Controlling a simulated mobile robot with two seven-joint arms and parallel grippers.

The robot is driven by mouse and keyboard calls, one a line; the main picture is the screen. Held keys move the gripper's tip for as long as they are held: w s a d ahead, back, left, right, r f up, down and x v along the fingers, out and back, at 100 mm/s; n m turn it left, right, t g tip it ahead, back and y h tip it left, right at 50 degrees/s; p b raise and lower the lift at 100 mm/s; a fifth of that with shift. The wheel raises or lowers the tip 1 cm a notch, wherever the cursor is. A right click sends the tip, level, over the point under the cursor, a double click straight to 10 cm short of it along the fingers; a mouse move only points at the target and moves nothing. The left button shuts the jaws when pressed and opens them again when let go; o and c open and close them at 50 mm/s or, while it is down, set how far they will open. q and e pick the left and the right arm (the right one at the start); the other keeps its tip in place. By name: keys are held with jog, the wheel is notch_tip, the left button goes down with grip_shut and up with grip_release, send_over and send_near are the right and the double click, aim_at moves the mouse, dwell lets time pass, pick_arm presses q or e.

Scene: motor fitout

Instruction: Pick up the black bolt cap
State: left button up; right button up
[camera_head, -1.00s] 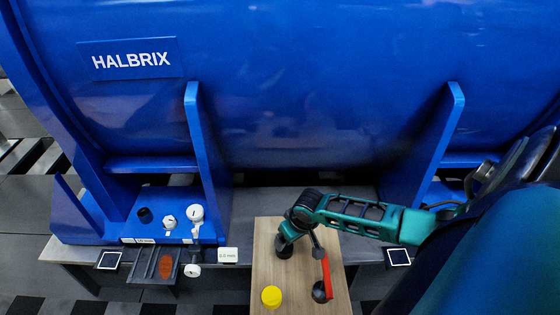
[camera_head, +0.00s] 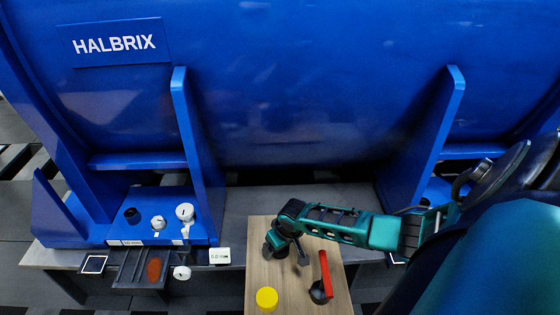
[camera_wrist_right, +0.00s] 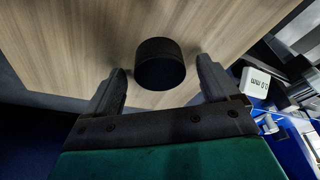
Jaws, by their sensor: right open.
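The black bolt cap (camera_wrist_right: 160,62) is a short dark cylinder standing on a wooden board (camera_wrist_right: 60,45). In the right wrist view it sits between and slightly beyond the two fingertips, with a gap on each side. My right gripper (camera_wrist_right: 160,75) is open and empty. In the head view the right gripper (camera_head: 286,252) is low over the board's left part, and a dark round shape that looks like the cap (camera_head: 267,252) is partly hidden by it. My left gripper is not in view.
A yellow cap (camera_head: 267,299) and a red-handled black tool (camera_head: 325,275) are on the board. A blue motor (camera_head: 300,90) stands behind. At left are a small black cylinder (camera_head: 132,214), white round parts (camera_head: 185,212), a dark tray (camera_head: 128,270) and a "0.0 mm" display (camera_head: 220,257).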

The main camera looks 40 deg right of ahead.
jog(key=shift+c, duration=0.4)
jog(key=c, duration=1)
jog(key=shift+r, duration=0.1)
jog(key=shift+c, duration=0.2)
